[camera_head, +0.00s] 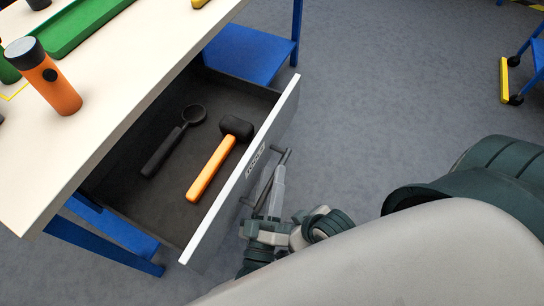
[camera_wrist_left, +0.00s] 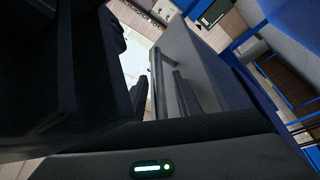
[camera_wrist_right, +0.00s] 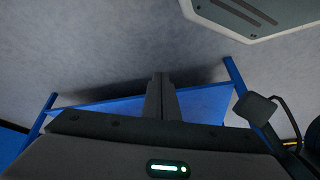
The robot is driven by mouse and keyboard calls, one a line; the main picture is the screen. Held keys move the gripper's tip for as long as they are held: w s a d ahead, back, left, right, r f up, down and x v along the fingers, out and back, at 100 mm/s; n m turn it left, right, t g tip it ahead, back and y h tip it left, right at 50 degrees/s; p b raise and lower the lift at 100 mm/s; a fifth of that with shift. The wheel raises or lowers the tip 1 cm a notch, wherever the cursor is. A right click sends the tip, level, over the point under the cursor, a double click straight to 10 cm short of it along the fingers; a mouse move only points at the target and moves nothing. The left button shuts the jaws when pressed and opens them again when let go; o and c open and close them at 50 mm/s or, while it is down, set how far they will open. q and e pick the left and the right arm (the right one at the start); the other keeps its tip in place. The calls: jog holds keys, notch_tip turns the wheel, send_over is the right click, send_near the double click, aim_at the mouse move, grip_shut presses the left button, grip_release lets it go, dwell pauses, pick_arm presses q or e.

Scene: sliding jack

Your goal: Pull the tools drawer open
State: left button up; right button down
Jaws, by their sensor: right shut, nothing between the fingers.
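The tools drawer (camera_head: 225,222) stands far out from under the workbench, its inside in view. In it lie a black-headed mallet with an orange handle (camera_head: 212,170) and a black spoon-shaped tool (camera_head: 174,142). The drawer's front has small lettering and a bar handle. My left gripper (camera_head: 268,192) is at the outer side of the front, by the handle. In the left wrist view the handle (camera_wrist_left: 156,80) runs between its two fingers, with narrow gaps showing on both sides. My right gripper (camera_wrist_right: 161,95) is shut and empty above the floor, in the right wrist view.
The workbench top (camera_head: 130,60) holds an orange flashlight (camera_head: 50,85) and a green tray (camera_head: 85,28). A blue shelf (camera_head: 250,52) lies beyond the drawer. Grey floor (camera_head: 390,80) is clear to the right, with a blue frame at the far right. My right arm covers the lower right.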

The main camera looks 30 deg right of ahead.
pick_arm(q)
jog(key=b+v, duration=0.1)
jog(key=v, duration=1.6)
pick_arm(e)
jog(key=shift+w+a+r+t, duration=0.1)
jog(key=shift+w+a+t, duration=0.35)
jog(key=shift+a, duration=0.2)
pick_arm(q)
jog(key=shift+s+a, duration=0.1)
jog(key=shift+s, duration=0.05)
pick_arm(e)
jog(key=shift+s, duration=0.1)
